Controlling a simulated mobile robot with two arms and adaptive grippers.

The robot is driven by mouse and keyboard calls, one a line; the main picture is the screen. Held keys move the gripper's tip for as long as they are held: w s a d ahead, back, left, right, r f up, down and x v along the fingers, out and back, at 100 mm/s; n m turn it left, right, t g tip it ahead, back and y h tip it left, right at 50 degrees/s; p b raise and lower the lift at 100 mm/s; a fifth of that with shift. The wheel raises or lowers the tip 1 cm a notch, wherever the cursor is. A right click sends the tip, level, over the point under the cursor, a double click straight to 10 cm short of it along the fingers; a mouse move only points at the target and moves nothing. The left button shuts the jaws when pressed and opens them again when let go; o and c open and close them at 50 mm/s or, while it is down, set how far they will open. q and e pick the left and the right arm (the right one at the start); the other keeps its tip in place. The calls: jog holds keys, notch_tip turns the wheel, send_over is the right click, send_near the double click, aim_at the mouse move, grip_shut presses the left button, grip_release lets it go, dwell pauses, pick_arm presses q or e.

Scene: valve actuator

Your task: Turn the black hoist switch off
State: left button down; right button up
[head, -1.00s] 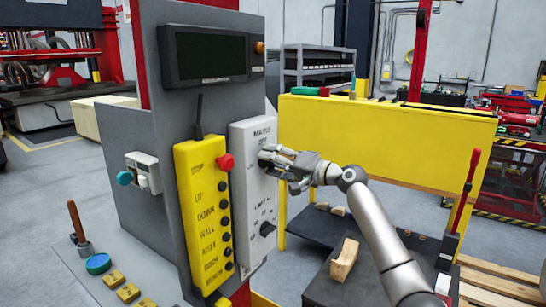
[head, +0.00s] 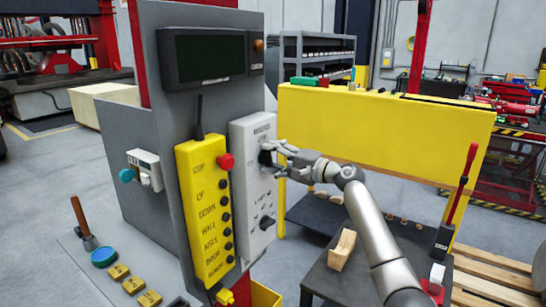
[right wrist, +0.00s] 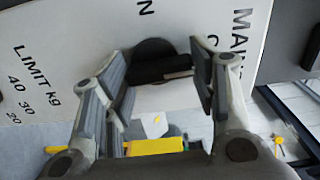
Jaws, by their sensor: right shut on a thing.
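The black hoist switch (head: 265,157) is a round rotary knob with a raised bar, on the upper part of the white control box (head: 243,190). In the right wrist view the switch (right wrist: 155,52) lies between the two finger pads, near printed lettering that is partly cut off. My right gripper (head: 277,153) reaches it from the right and is shut on its bar. In the right wrist view the gripper (right wrist: 162,72) has its pads on either side of the bar. The lettering around the switch is too small to read in the head view. My left gripper is not in view.
A second black knob (head: 265,223) is lower on the white box. Left of it hangs a yellow pendant (head: 206,215) with a red button (head: 226,161) and several black buttons. A yellow panel (head: 390,130) stands behind my right arm. A wooden block (head: 342,250) lies on the dark table.

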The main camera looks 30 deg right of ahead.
jog(key=shift+r, duration=0.1)
jog(key=o, duration=1)
jog(key=shift+d, duration=0.1)
jog(key=shift+o, duration=0.2)
jog(key=v, duration=1.2)
